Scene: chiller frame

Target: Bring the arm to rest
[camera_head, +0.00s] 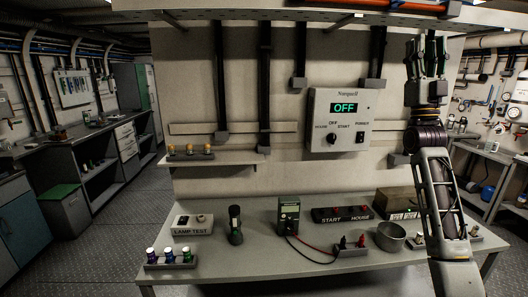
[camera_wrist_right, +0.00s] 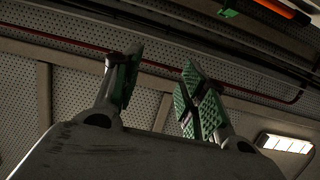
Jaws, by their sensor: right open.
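My right arm rises on the right side of the head view, in front of the table and the wall panel's right. Its right gripper (camera_head: 427,50) points upward near the top edge, above the table. In the right wrist view the two green-padded fingers of the right gripper (camera_wrist_right: 160,85) stand apart with nothing between them. My left gripper is in neither view.
The table (camera_head: 240,262) holds a multimeter (camera_head: 289,214), a lamp test box (camera_head: 192,225), a START/HOUSE box (camera_head: 342,214) and a metal cup (camera_head: 391,236). A control panel (camera_head: 340,119) reading OFF hangs on the wall. An overhead shelf (camera_head: 300,14) runs close to the right gripper.

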